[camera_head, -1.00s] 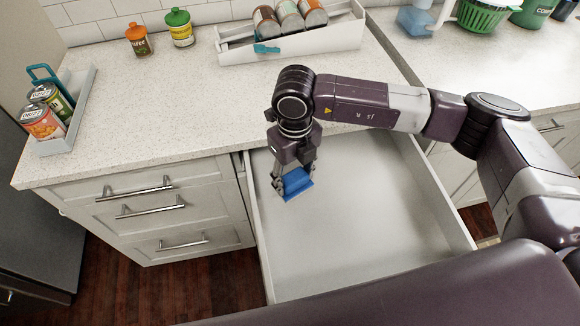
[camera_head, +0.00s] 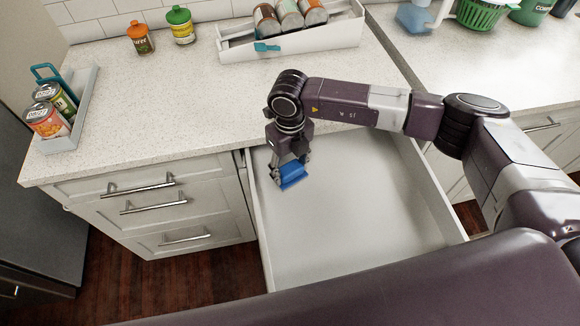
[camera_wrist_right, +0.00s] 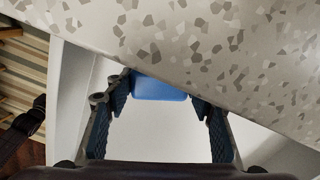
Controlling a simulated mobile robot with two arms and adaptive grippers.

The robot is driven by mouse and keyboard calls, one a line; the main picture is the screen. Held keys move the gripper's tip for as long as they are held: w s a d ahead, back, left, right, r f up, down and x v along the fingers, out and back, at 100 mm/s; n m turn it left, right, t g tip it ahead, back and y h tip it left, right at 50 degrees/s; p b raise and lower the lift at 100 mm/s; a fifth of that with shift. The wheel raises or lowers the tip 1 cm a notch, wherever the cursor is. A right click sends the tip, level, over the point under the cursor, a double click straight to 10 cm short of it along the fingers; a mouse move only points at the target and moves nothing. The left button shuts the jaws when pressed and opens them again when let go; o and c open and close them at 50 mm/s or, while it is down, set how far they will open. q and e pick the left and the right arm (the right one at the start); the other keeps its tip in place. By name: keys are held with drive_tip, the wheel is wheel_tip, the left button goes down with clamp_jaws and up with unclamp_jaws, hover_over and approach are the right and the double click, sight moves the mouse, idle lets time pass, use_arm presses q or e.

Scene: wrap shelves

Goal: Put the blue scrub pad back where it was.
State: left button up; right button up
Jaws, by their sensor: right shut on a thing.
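The blue scrub pad (camera_head: 293,177) is held at the fingertips of my right gripper (camera_head: 290,172). The gripper points down inside the outline of the open drawer (camera_head: 370,225), near its back left corner, close to the counter edge. I cannot tell whether the pad touches the drawer floor. In the right wrist view the pad (camera_wrist_right: 158,90) shows between the fingers of my right gripper (camera_wrist_right: 168,112), with the pale drawer floor below and the speckled counter above. The rest of the drawer is empty where visible. My left gripper is not in view.
A white bin (camera_head: 290,45) with jars stands at the counter's back. A tray (camera_head: 85,118) with cans is at the far left. The middle counter (camera_head: 190,110) is clear.

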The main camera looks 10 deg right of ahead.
sight(289, 169)
drive_tip(key=o, duration=1.2)
drive_tip(key=shift+f, duration=0.1)
drive_tip(key=shift+r, duration=0.55)
wheel_tip(289, 169, up, 11)
drive_tip(key=shift+r+b, duration=0.1)
drive_tip(key=shift+b, duration=0.7)
drive_tip(key=shift+s+a, duration=0.1)
